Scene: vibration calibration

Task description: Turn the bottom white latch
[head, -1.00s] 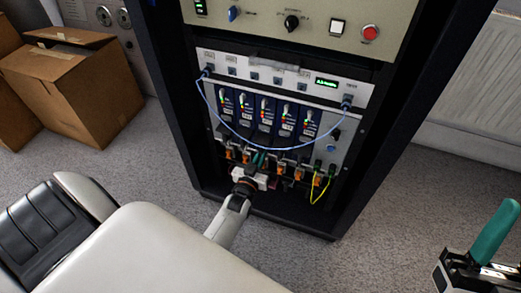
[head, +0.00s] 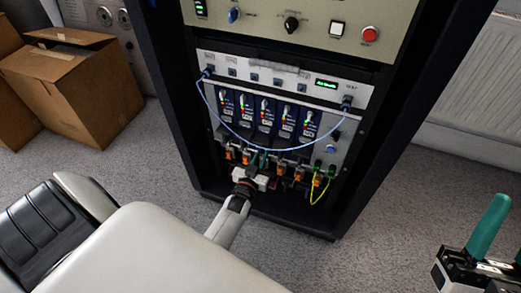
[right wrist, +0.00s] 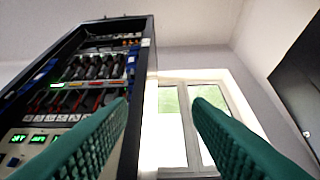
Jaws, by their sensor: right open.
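A black equipment rack (head: 365,120) stands in the middle of the head view. Low in it is a row of orange and green connectors (head: 299,173). My left gripper (head: 260,160) is at this row, left of its middle. Its teal fingers are small and dark there, and whether they are open or hold anything is unclear. I cannot pick out the bottom white latch; the hand hides part of the row. My right gripper (right wrist: 160,103) is open and empty in the right wrist view, away from the rack. One teal finger shows at the lower right of the head view (head: 490,228).
A blue cable (head: 233,132) hangs in a loop across blue modules (head: 265,110). A yellow-green wire (head: 319,194) hangs at the row's right end. Cardboard boxes (head: 80,90) stand at left, a radiator (head: 478,95) at right. Carpet right of the rack is clear.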

